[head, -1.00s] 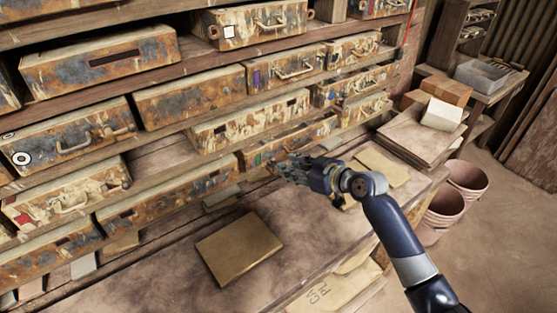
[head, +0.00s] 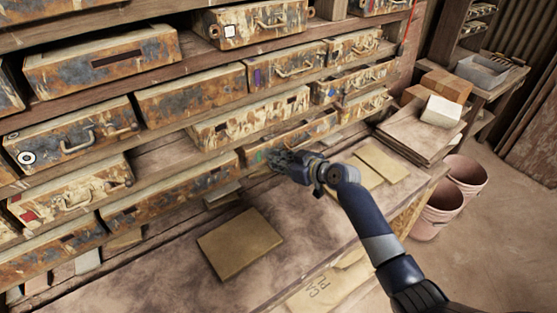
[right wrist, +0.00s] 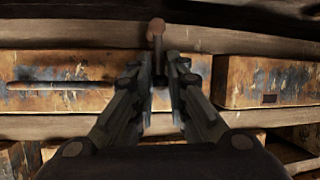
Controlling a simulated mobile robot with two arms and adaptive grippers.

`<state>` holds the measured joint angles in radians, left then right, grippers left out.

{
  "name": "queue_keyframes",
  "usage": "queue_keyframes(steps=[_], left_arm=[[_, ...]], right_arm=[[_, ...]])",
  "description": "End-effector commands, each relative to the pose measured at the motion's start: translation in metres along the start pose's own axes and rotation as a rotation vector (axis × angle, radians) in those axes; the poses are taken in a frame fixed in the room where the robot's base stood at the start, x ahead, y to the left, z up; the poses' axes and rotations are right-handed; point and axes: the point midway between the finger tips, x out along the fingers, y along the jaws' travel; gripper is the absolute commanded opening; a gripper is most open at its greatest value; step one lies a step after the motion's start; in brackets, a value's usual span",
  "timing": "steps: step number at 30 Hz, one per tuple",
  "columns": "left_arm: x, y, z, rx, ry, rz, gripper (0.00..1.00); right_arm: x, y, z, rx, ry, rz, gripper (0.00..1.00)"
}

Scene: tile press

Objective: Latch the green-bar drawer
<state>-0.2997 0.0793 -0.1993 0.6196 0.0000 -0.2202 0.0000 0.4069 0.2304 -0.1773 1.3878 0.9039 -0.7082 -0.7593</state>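A rusty drawer (head: 306,133) in the lower row of the rack shows a small green mark near its left end, partly behind my right gripper. My right gripper (head: 277,159) is at that left end, in front of the drawer face. In the right wrist view, its two fingers (right wrist: 158,78) stand close on either side of a rusty rod with a knob (right wrist: 156,27). I cannot tell whether the fingers touch the rod. Drawer fronts show behind the fingers. My left gripper is not in view.
Other rusty drawers (head: 196,102) fill the rack above and to the left. A brown folder (head: 239,244) lies on the bench below. Stacked boards (head: 418,135) sit at the bench's right end, with pinkish buckets (head: 436,212) on the floor beyond.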

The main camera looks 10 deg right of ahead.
Motion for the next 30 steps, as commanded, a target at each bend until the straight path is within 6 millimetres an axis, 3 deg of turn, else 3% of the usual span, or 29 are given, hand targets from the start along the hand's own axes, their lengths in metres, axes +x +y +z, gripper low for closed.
queue_keyframes(steps=[7, 15, 24, 25, 26, 30], left_arm=[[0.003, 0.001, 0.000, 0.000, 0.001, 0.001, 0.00], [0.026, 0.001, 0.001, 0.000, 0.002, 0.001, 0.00], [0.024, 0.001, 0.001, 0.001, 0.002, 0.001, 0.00], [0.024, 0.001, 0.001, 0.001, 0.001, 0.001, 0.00], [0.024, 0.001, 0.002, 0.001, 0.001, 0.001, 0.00], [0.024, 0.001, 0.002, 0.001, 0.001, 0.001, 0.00]], right_arm=[[0.000, 0.001, 0.002, 0.006, 0.001, -0.002, 0.00], [0.000, 0.006, 0.005, 0.084, 0.019, -0.032, 0.00], [-0.001, 0.006, 0.001, 0.096, 0.020, -0.037, 0.00], [-0.001, 0.006, 0.002, 0.096, 0.020, -0.037, 0.21], [-0.001, 0.006, 0.002, 0.096, 0.020, -0.037, 0.28], [-0.001, 0.006, 0.002, 0.096, 0.020, -0.037, 0.28]])
